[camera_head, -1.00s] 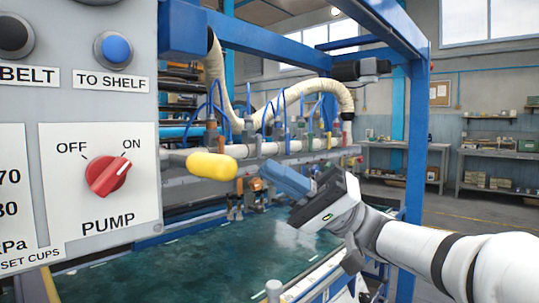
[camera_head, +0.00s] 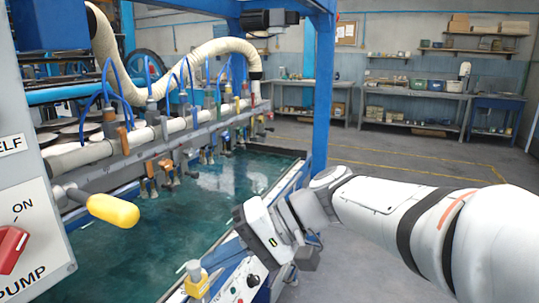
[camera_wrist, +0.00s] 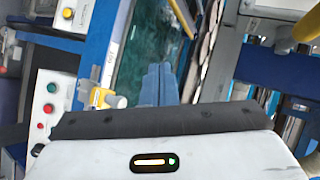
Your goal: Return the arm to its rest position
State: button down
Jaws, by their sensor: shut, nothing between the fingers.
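My arm reaches in from the right in the camera_head view, bent at the wrist over the near edge of the machine. My gripper (camera_wrist: 159,70) shows its blue fingers shut together in the wrist view, with nothing between them. In the camera_head view its white and black housing hangs beside the dark green bed (camera_head: 215,185), and the fingers cannot be made out there. The grey control panel (camera_head: 28,225) with the red pump knob (camera_head: 12,248) stands at the left, apart from my gripper.
A yellow-ended handle (camera_head: 112,210) juts out over the bed. A blue frame post (camera_head: 322,95) rises behind my arm. A small button panel (camera_head: 243,283) lies below my gripper. Workbenches (camera_head: 415,93) line the back wall. Open floor lies at the right.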

jog(key=s+d+f+m+t+h+p, duration=0.1)
jog(key=d+t+h+p, duration=0.1)
jog(key=d+h+p, duration=0.4)
jog(key=s+d+m+t+h+p, duration=0.2)
jog(key=d+h+p, duration=0.4)
jog(key=d, duration=1.1)
jog(key=shift+s+f+t+p, duration=0.3)
jog(key=shift+f+t, duration=0.1)
jog(key=shift+t, duration=0.1)
